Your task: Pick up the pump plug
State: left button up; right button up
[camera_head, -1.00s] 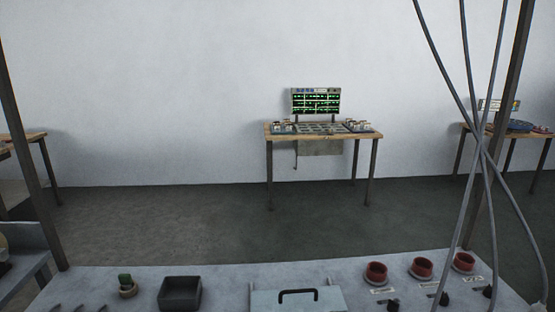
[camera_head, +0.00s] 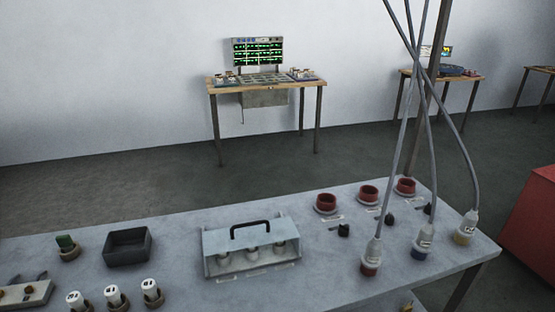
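Three grey-white plugs on hanging grey cables stand at the right end of the grey bench (camera_head: 310,285): a left plug (camera_head: 373,248), a middle plug (camera_head: 424,238) and a right plug (camera_head: 467,224). Neither of my grippers is in view.
A clear-fronted case with a black handle (camera_head: 250,229) stands mid-bench. A black tray (camera_head: 128,246), a green-topped part (camera_head: 67,246) and several white cylinders (camera_head: 113,297) are at the left. Small black knobs (camera_head: 343,230) lie near the sockets. The cables cross above the plugs beside a dark post.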

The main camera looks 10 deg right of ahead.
aim_at(465, 231)
jog(key=z, duration=1.65)
jog(key=l+u, duration=0.15)
jog(key=u, duration=0.3)
jog(key=k+u, duration=0.1)
jog(key=u, duration=0.35)
jog(key=k+l+u, duration=0.1)
jog(key=u, duration=0.35)
jog(key=l+u, duration=0.15)
jog(key=u, duration=0.3)
jog(key=z, duration=1.55)
jog(key=l, duration=0.1)
